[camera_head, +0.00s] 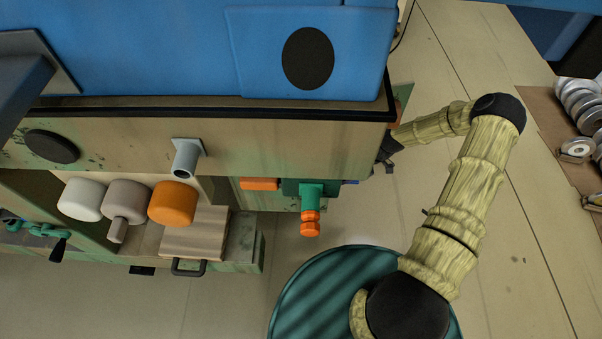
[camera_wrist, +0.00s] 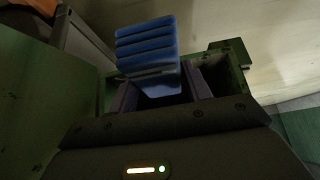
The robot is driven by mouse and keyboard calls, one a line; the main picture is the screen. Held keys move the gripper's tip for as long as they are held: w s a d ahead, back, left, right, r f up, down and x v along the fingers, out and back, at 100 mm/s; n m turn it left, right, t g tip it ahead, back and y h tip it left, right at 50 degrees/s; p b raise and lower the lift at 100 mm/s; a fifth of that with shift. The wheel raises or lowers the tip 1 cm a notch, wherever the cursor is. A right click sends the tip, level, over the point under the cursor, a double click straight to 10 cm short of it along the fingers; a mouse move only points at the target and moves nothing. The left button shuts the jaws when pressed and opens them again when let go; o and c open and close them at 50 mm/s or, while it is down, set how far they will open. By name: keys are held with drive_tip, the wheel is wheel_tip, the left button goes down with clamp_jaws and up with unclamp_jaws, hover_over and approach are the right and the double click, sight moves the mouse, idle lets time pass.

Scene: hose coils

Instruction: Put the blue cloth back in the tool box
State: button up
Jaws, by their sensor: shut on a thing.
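The blue cloth (camera_wrist: 147,45) shows in the wrist view as a folded, layered stack. It stands up between the fingers of my gripper (camera_wrist: 163,88), which is shut on it. The lower part of the cloth is hidden between the fingers. In the head view my gripper (camera_head: 388,158) is dark and small, at the right end of the wooden cabinet, partly hidden behind its corner. A small blue patch (camera_head: 351,182) shows below it; I cannot tell if it is the cloth. I cannot make out the tool box for certain in either view.
A wooden cabinet (camera_head: 270,145) with a blue top fills the left. Green and orange fittings (camera_head: 310,205) stick out near its right end. White, grey and orange rounded pieces (camera_head: 172,204) are at left. Metal coils (camera_head: 580,105) lie at far right.

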drive_tip(key=a, duration=1)
drive_tip(key=shift+w+a, duration=0.15)
drive_tip(key=shift+a, duration=0.1)
drive_tip(key=shift+w, duration=0.1)
drive_tip(key=shift+a, duration=0.2)
drive_tip(key=a, duration=0.4)
drive_tip(key=shift+a+p, duration=0.1)
drive_tip(key=shift+p, duration=0.2)
drive_tip(key=shift+d+f, duration=0.2)
drive_tip(key=shift+f, duration=0.5)
drive_tip(key=shift+d+f, duration=0.1)
drive_tip(key=shift+d, duration=0.1)
drive_tip(key=shift+a, duration=0.1)
